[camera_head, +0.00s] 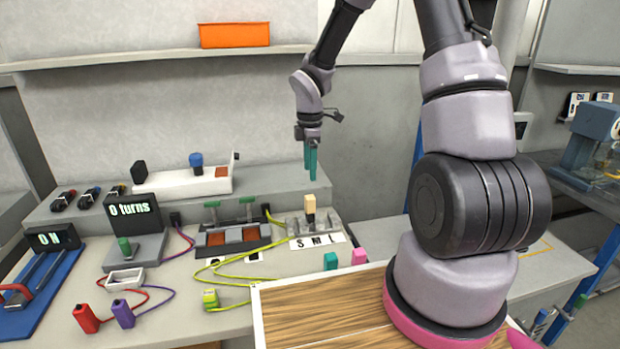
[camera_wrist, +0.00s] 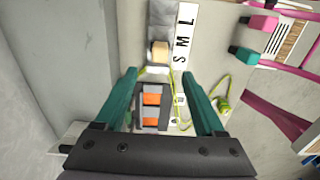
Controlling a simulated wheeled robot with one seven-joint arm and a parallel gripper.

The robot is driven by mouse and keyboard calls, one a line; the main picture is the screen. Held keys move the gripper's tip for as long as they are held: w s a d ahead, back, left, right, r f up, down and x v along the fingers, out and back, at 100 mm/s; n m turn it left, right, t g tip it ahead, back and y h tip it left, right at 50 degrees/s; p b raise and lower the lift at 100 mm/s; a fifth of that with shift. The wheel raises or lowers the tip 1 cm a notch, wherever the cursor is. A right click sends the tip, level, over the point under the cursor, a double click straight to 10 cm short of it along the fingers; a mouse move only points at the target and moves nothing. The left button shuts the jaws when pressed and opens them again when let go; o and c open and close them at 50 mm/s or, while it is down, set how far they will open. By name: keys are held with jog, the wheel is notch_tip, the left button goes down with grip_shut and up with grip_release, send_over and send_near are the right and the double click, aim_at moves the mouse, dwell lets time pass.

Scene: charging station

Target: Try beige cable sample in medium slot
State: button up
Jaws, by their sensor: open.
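The beige cable sample (camera_head: 310,204) stands upright at the holder marked S, M, L (camera_head: 318,240). In the wrist view the beige sample (camera_wrist: 160,52) is beyond the fingertips, beside the label strip (camera_wrist: 184,38). My gripper (camera_head: 311,176) has teal fingers pointing down, above the sample and apart from it. In the wrist view my gripper (camera_wrist: 157,76) is open, with nothing between its fingers.
A switch unit with orange parts (camera_head: 232,238) and yellow-green cables lies left. An orange bin (camera_head: 234,35) sits on the shelf above. The space around my gripper is clear.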

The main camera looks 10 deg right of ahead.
aim_at(310, 196)
jog(key=shift+r, duration=0.15)
jog(key=c, duration=0.7)
jog(key=shift+f+m, duration=0.2)
jog(key=shift+m, duration=0.5)
grip_shut()
jog(key=m, duration=0.2)
jog(key=f+m, duration=0.1)
jog(key=m, duration=0.2)
jog(key=shift+m, duration=0.3)
jog(key=shift+f, duration=2.95)
